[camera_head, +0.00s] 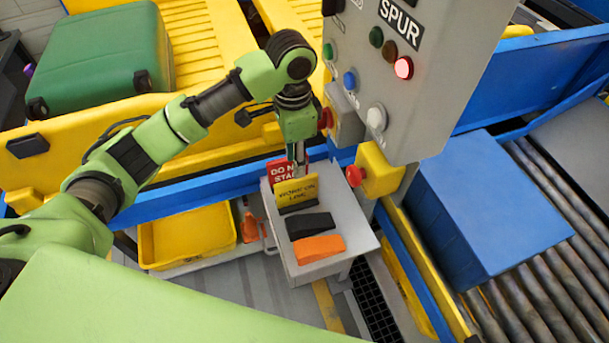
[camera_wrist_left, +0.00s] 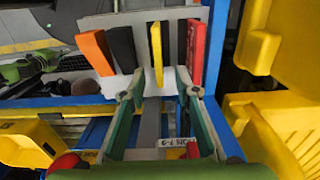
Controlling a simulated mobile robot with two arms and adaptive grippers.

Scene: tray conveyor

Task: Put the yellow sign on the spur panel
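The yellow sign (camera_head: 299,189) with dark lettering stands upright in a holder on a small grey stand (camera_head: 352,218). It also shows in the left wrist view (camera_wrist_left: 156,50), edge-on. My left gripper (camera_head: 299,168) points down at the sign's top. In the left wrist view its fingers (camera_wrist_left: 160,82) are apart, with the sign between and just beyond the tips; I see no contact. The grey spur panel (camera_head: 445,105), with a SPUR label, several buttons and a lit red lamp, rises behind to the right. My right gripper is not in view.
A red sign (camera_head: 279,169) stands close behind the yellow one. A black block (camera_head: 310,225) and an orange block (camera_head: 319,248) sit in front. A yellow box with a red button (camera_head: 378,170) is near the stand's right. A blue crate (camera_head: 490,205) rests on rollers.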

